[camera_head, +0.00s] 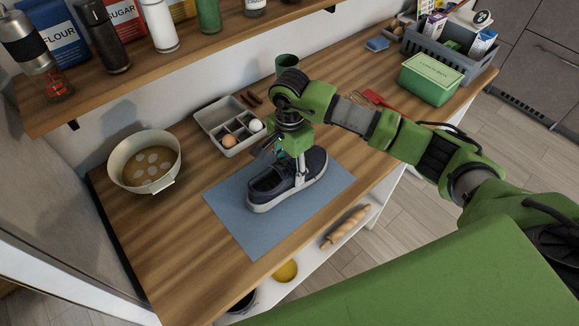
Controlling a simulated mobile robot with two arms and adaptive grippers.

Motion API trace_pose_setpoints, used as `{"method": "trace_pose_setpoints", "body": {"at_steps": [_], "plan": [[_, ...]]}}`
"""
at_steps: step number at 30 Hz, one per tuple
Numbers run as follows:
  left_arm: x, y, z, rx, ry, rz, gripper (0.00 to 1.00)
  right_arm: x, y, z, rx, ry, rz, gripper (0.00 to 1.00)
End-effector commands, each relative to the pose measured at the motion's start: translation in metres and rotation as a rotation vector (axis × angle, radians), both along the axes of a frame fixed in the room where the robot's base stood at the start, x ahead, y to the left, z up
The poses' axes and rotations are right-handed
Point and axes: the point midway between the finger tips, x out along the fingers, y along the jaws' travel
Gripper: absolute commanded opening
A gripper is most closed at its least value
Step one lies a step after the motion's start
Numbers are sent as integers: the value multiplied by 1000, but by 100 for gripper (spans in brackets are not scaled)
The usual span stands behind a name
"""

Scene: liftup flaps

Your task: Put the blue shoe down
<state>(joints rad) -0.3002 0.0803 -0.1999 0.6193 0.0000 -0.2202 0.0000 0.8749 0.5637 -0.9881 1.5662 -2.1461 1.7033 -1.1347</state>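The dark blue shoe (268,187) with a pale sole is upright on the blue-grey mat (240,224), its toe towards the right. I cannot tell whether the sole fully rests on the mat. My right gripper (291,175) points down over the middle of the shoe. One finger reaches down against the shoe's near side. The other finger is mostly hidden behind the gripper and shoe, so I cannot tell whether the fingers press on it. My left gripper is not in view.
A grey divided tray with eggs (213,120) stands behind the mat. A white pot (119,172) is at the left. A green cup (286,63), green box (430,78) and grey crate (462,62) stand further back. A shelf with jars (150,60) overhangs the counter.

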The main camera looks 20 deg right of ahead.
Motion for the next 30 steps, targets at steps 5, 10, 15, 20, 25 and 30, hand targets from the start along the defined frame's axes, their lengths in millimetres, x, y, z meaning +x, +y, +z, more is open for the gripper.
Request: {"method": "trace_pose_setpoints", "body": {"at_steps": [5,10,15,20,25,30], "plan": [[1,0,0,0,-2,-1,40,0,0,0,0,0,0,63],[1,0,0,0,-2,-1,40,0,0,0,0,0,0,63],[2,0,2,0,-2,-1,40,1,0,5,1,-2,0,63],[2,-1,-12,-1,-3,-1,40,2,0,30,1,-7,1,63],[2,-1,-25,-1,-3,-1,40,2,0,68,1,-7,0,63],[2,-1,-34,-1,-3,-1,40,1,0,100,0,-4,0,63]]}}
